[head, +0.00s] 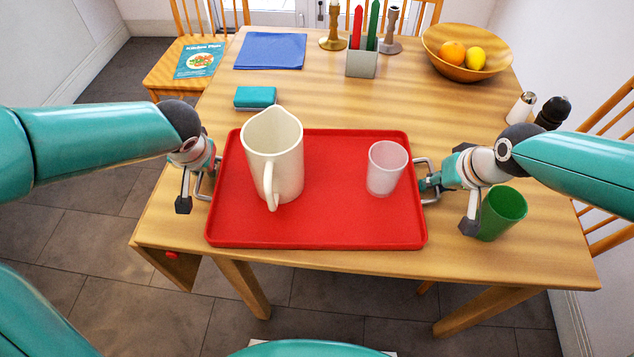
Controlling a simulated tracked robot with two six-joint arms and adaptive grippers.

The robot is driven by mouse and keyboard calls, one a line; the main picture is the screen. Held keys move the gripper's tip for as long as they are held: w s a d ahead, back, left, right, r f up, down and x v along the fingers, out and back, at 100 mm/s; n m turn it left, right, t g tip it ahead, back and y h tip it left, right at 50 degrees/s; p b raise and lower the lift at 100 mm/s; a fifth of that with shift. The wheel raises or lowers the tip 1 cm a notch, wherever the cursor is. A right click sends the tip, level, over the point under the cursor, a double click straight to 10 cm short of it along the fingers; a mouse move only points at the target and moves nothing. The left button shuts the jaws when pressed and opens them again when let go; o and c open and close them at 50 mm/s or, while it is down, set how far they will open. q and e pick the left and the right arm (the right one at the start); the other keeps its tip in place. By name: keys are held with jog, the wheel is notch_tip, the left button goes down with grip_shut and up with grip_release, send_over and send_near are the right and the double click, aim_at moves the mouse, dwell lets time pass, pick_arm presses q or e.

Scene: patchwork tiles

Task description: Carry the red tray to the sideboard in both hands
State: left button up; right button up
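The red tray (330,222) lies flat on the wooden table, with a metal loop handle at each short side. A cream pitcher (280,145) stands on its left half and a translucent cup (384,178) on its right half. My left gripper (193,178) is beside the left handle; its near dark fingertip stands out below and apart from it. My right gripper (455,190) is at the right handle, with its near dark fingertip likewise spread to the front. Both look open. Their far fingers are mostly hidden, so contact with the handles is unclear.
A green cup (502,212) stands close beside my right gripper. A chair with a book (200,60) is back left.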

pick_arm(q)
jog(key=shift+f, duration=0.1)
pick_arm(e)
jog(key=shift+f, duration=0.15)
pick_arm(q)
grip_shut()
pick_arm(e)
grip_shut()
jog(key=shift+w, duration=0.1)
